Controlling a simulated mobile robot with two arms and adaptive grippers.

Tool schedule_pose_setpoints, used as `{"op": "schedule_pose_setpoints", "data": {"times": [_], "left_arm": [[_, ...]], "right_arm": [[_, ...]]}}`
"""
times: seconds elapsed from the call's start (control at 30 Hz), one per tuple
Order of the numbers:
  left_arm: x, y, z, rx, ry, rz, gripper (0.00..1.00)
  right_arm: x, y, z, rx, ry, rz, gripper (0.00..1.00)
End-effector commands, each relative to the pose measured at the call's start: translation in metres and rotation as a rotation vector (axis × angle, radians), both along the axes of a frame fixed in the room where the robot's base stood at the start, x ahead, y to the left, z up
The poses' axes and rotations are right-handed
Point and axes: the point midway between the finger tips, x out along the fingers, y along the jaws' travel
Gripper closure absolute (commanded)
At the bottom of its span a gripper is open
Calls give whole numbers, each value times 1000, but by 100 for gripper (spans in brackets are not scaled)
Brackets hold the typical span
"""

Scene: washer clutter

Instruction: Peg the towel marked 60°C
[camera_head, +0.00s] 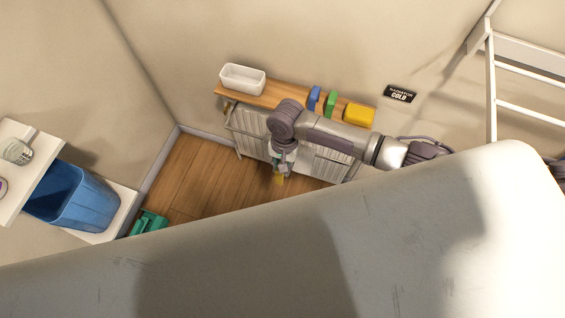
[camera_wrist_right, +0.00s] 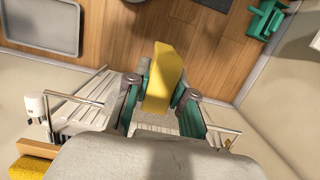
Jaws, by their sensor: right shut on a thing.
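My right gripper (camera_head: 281,168) hangs in front of the white radiator, below the wooden shelf. It is shut on a yellow flat-sided object (camera_wrist_right: 162,75), held between its teal fingertips. The object's lower end (camera_head: 279,180) also shows in the head view. I cannot tell whether it is a peg or a folded cloth. No 60°C mark is legible in either view, so I cannot pick out that towel. My left gripper is not in view.
The radiator (camera_head: 250,121) has a wooden shelf (camera_head: 262,94) above it with a white bin (camera_head: 242,78) and blue (camera_head: 314,98), green (camera_head: 331,102) and yellow (camera_head: 359,114) items. A "RADIATOR COLD" sign (camera_head: 400,94) hangs right. A blue basket (camera_head: 70,195) stands left.

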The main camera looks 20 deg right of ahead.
Motion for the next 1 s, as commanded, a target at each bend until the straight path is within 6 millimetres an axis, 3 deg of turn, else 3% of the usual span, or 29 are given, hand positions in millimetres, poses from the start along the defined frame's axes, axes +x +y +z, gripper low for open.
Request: {"op": "schedule_pose_setpoints", "data": {"times": [0.13,0.67,1.0], "left_arm": [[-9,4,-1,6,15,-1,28],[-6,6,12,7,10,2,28],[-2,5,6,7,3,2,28]], "right_arm": [[0,0,0,0,0,0,98],[-1,0,2,-1,3,-1,98],[24,-16,-1,-2,0,0,98]]}}
